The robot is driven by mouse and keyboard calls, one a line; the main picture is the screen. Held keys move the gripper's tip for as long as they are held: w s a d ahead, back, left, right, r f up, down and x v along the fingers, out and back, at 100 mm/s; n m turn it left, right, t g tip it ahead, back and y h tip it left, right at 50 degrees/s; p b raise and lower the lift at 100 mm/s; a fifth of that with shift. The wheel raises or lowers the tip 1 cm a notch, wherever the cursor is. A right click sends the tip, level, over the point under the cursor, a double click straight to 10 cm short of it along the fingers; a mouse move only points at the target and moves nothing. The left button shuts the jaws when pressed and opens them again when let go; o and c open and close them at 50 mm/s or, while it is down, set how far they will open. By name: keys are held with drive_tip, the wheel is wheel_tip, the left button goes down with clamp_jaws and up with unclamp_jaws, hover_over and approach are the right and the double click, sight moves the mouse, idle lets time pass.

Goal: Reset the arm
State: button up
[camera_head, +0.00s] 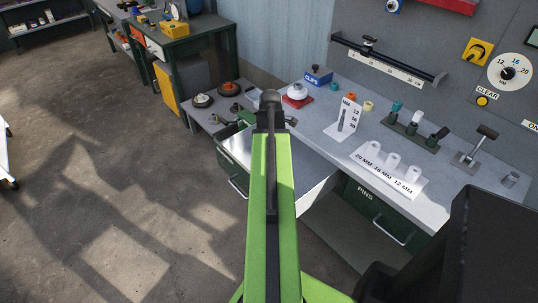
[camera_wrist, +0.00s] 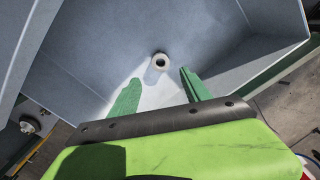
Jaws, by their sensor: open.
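My arm reaches forward in the head view, and its end hides most of my gripper. In the wrist view my gripper (camera_wrist: 160,77) is open, with its two green fingers spread apart and nothing held between them. A small pale ring-shaped piece (camera_wrist: 160,62) stands on the floor of a grey open drawer (camera_wrist: 235,62), beyond the fingers and apart from them. In the head view the open drawer (camera_head: 308,183) lies under the arm's end, and the ring-shaped piece is hidden there.
The workbench (camera_head: 345,88) on the right holds a white holder with posts (camera_head: 388,172), a marked card stand (camera_head: 346,118), a lever (camera_head: 478,145) and a red-based white knob (camera_head: 297,92). A closed PINS drawer (camera_head: 378,215) sits below. Open floor (camera_head: 110,190) lies left.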

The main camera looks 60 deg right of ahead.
drive_tip(key=shift+r+p, duration=0.3)
drive_tip(key=shift+r, duration=0.65)
